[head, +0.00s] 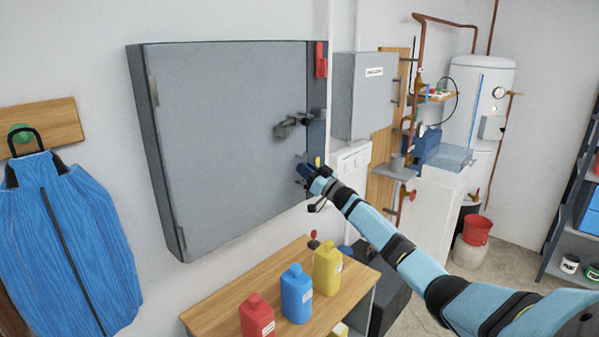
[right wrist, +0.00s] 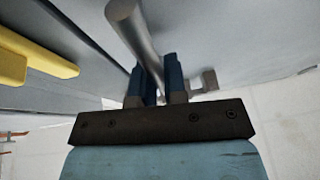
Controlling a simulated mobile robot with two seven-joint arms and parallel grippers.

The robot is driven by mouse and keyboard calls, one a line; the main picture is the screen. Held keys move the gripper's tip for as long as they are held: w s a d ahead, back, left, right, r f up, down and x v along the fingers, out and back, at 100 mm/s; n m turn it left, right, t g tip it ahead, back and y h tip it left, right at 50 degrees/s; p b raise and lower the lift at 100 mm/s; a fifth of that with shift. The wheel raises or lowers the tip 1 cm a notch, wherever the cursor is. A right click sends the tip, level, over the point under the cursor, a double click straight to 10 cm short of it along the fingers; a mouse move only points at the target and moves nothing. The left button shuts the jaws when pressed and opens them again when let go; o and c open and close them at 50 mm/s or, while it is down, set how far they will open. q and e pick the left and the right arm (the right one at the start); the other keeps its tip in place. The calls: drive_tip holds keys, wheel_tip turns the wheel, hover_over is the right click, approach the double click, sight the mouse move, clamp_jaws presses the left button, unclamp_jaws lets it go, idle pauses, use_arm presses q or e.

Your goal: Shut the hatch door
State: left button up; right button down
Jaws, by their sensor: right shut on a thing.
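The hatch door (head: 225,140) is a large grey panel in a grey wall frame, with hinges on its left side. It lies in or close to the frame; I cannot tell whether it is fully flush. A dark grey lever (head: 290,127) sticks out near its right edge. My right gripper (head: 306,172) is at the door's lower right edge. In the right wrist view, its blue fingers (right wrist: 158,78) are shut on a round grey handle bar (right wrist: 132,32). A yellow lever (right wrist: 45,60) is to the left there. My left gripper is not in view.
Below the hatch, a wooden-topped bench (head: 225,314) holds red, blue and yellow bottles. A red latch-like piece (head: 321,60) is on the frame's upper right. A grey box (head: 362,95) hangs to the right.

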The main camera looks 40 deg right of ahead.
drive_tip(key=shift+d+r, duration=0.1)
drive_tip(key=shift+r, duration=0.3)
drive_tip(key=c, duration=1.3)
unclamp_jaws()
drive_tip(key=shift+w+f, duration=0.15)
drive_tip(key=shift+w, duration=0.1)
drive_tip(key=shift+o, duration=0.5)
drive_tip(key=shift+w+f, duration=0.2)
drive_tip(key=shift+w, duration=0.05)
drive_tip(key=shift+s+a, duration=0.1)
drive_tip(key=shift+a, duration=0.1)
drive_tip(key=shift+f, duration=0.15)
drive_tip(key=shift+s+d+f, duration=0.15)
drive_tip(key=shift+s, duration=0.15)
drive_tip(key=b+v, duration=0.2)
drive_tip(key=v, duration=1.1)
drive_tip(key=shift+r, duration=0.2)
drive_tip(key=shift+s, duration=0.1)
drive_tip(key=shift+s+f, duration=0.1)
